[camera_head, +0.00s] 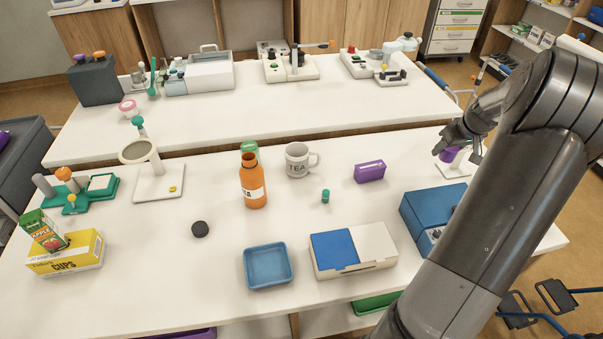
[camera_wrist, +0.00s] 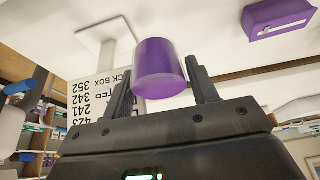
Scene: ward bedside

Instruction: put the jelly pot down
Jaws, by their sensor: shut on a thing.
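The jelly pot, a small purple tub (camera_wrist: 160,72), sits between the two fingers of my gripper (camera_wrist: 163,88) in the wrist view. My gripper is shut on it. In the head view my gripper (camera_head: 460,148) is at the right part of the near white table, partly behind my own arm. The purple pot (camera_head: 446,156) shows at its fingers, just by a white stand (camera_head: 452,171). Whether the pot touches anything below is hard to tell.
A purple box (camera_head: 369,172) stands left of my gripper. A blue box (camera_head: 424,212) is nearer, beside my arm. A mug (camera_head: 297,160), an orange bottle (camera_head: 252,182) and a green-capped piece (camera_head: 325,197) stand further left. Bare table shows between the purple box and the stand.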

